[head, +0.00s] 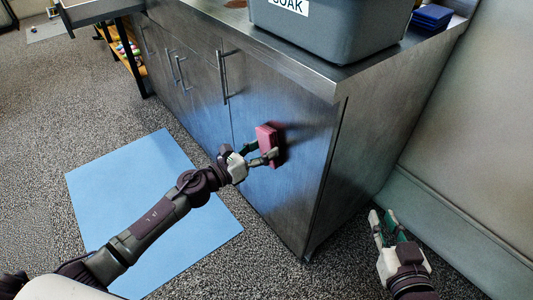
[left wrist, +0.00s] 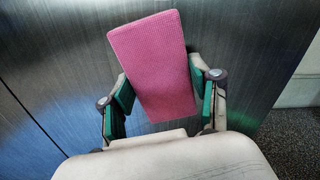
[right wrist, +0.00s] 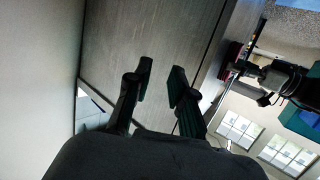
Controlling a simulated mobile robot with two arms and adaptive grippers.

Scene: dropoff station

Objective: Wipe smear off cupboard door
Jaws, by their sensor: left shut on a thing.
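My left gripper (head: 262,156) is shut on a pink sponge (head: 266,137), held at the right-hand cupboard door (head: 290,190) of the steel cabinet. In the left wrist view the sponge (left wrist: 155,65) sits between the two green-padded fingers, with the brushed steel behind it. I cannot tell whether it touches the door. A dark patch (head: 281,131) shows on the door beside the sponge; I cannot tell smear from shadow there. My right gripper (head: 388,228) is open and empty, low to the right of the cabinet; its parted fingers also show in the right wrist view (right wrist: 159,82).
A grey bin (head: 330,32) labelled SOAK stands on the cabinet top, with blue items (head: 431,17) to its right. The doors have bar handles (head: 222,78). A blue mat (head: 130,185) lies on the carpet. A wall (head: 470,120) stands to the right.

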